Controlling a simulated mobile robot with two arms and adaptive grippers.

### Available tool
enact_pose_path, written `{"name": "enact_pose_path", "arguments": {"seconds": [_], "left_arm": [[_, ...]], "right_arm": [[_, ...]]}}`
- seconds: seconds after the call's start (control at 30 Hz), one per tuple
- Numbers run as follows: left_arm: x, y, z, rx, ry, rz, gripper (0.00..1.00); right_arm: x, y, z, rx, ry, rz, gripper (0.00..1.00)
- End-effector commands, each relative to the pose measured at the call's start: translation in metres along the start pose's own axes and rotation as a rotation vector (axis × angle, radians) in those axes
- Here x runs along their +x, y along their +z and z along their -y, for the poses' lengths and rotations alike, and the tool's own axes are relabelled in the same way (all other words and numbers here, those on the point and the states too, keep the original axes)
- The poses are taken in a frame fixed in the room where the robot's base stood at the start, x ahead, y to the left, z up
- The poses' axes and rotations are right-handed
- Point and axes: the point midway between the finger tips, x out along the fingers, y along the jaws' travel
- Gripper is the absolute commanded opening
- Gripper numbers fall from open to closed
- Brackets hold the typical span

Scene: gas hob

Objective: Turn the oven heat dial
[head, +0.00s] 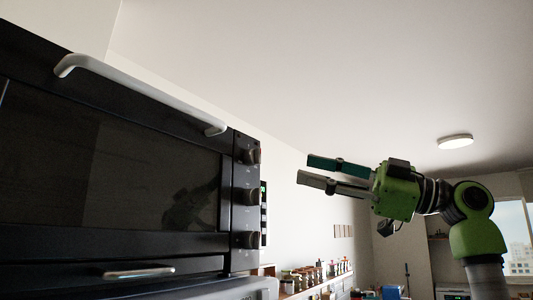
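The black oven (110,170) fills the left of the head view, with a pale bar handle (140,95) along its top. Its right-hand panel carries a column of three dark dials: the top dial (248,154), the middle dial (246,196) and the bottom dial (244,240). Which one is the heat dial I cannot tell. My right gripper (304,169) is to the right of the panel, its two fingers pointing left and parted, with nothing between them. It appears clear of the dials. My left gripper is not in view.
A shelf with several jars (315,275) runs along the wall below my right gripper. A second handle (138,272) sits below the oven door. A window (515,235) is at the far right. The space between the panel and my gripper looks free.

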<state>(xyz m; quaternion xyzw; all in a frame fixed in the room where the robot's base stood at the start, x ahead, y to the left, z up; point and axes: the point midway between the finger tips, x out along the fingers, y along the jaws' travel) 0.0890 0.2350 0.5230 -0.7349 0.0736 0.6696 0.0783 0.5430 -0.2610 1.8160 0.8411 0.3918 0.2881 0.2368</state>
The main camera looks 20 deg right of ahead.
Motion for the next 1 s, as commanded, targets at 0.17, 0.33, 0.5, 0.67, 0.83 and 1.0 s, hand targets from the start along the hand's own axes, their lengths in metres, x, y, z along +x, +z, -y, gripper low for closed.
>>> {"name": "enact_pose_path", "arguments": {"seconds": [0.17,0.33,0.5,0.67,0.83,1.0], "left_arm": [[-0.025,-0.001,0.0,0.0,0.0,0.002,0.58],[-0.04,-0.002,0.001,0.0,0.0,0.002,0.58],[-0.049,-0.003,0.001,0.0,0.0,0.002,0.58],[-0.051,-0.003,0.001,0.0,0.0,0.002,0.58],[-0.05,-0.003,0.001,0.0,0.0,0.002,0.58],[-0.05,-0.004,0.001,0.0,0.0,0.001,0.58]], "right_arm": [[0.043,-0.004,-0.003,0.002,-0.002,0.0,0.4],[0.075,-0.003,-0.003,0.002,-0.002,0.0,0.4],[0.096,-0.001,-0.002,0.003,0.001,0.0,0.4],[0.103,0.0,-0.001,0.003,0.001,0.0,0.4],[0.103,0.001,-0.001,0.003,0.002,0.0,0.4],[0.103,0.001,-0.001,0.002,0.002,0.0,0.19]]}}
